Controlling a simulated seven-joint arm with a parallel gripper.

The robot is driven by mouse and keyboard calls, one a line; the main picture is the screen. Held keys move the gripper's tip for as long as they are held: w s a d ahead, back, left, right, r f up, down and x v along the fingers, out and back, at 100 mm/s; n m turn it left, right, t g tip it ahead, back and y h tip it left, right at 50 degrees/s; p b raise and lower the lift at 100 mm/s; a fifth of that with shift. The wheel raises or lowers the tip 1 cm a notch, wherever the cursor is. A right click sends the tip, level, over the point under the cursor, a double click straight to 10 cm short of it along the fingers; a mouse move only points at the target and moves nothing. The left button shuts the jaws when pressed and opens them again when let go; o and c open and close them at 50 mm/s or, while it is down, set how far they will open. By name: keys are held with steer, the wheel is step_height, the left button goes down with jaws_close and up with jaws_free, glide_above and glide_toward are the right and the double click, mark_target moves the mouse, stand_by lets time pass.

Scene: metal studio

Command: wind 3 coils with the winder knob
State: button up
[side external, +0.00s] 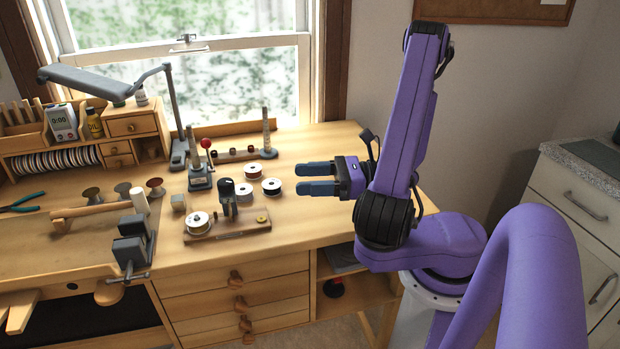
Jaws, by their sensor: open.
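A winder on a wooden base (233,230) stands near the front of the bench. It carries a pale spool (198,221) at its left, a dark upright part (228,193) in the middle and a small brass round piece (262,218) at its right, which may be the knob. My gripper (302,178) is open and empty, pointing left above the bench's right side. It is up and to the right of the winder, apart from it. Several small spools (271,187) lie behind the winder. I cannot make out any wound coil.
A grey stand with a red-ball lever (206,144) rises behind the winder. A lamp (85,83) reaches across the back left. The bench's right part (310,220) is mostly clear.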

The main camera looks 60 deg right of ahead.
stand_by(0.3)
steer(key=n+g+y, duration=0.7)
steer(key=g, duration=0.1)
glide_toward(226, 186)
steer(key=w+x, duration=0.1)
steer(key=x, duration=1)
steer(key=shift+w+g, duration=0.3)
steer(key=shift+f, duration=0.1)
steer(key=c, duration=1)
